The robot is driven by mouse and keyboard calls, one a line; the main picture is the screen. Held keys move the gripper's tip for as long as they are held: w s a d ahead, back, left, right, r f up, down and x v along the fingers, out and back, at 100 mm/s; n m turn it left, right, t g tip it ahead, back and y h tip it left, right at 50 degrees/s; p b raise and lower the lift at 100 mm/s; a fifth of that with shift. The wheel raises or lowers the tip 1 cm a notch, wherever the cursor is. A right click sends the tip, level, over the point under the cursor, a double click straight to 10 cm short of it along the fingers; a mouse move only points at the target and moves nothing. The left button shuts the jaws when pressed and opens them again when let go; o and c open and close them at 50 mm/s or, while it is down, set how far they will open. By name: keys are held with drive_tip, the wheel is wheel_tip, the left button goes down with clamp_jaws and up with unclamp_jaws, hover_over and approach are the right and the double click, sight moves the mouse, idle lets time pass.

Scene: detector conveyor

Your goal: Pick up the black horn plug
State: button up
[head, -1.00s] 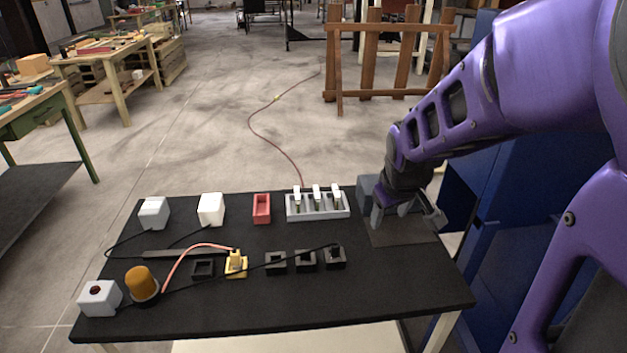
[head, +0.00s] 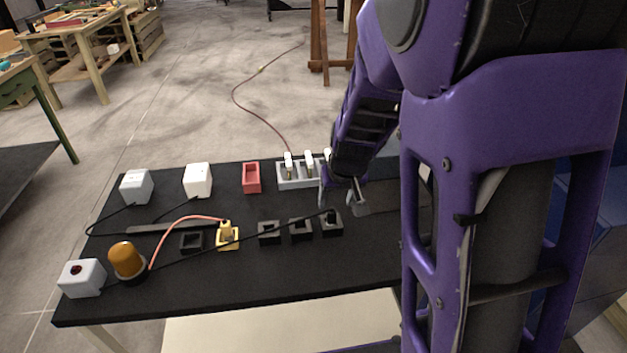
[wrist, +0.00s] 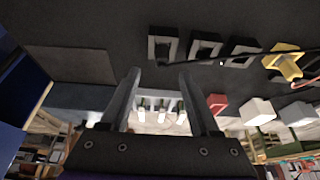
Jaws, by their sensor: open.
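The black horn plug (head: 332,215) sits in the rightmost of three black sockets on the black table, with a black cable running left from it. In the wrist view the plug (wrist: 162,48) shows in its socket, just beyond and roughly centred between the fingertips. My gripper (head: 340,196) is open and empty, above the table just behind that socket. Its two fingers (wrist: 159,76) also show in the wrist view, apart and with nothing between them. The plug's dark shape blends with its socket, so its outline is hard to tell.
A yellow plug (head: 227,234) with a pink cable, an orange beacon (head: 127,260) and a white button box (head: 82,278) stand left. A grey holder with white pieces (head: 296,180) and a red tray (head: 251,178) lie behind. The table's front strip is clear.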

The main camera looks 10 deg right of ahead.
sight(332, 210)
drive_tip(key=b+x, duration=0.2)
drive_tip(key=x, duration=0.5)
drive_tip(key=shift+w+a, duration=0.1)
drive_tip(key=shift+a, duration=0.05)
drive_tip(key=shift+r, duration=0.1)
clamp_jaws()
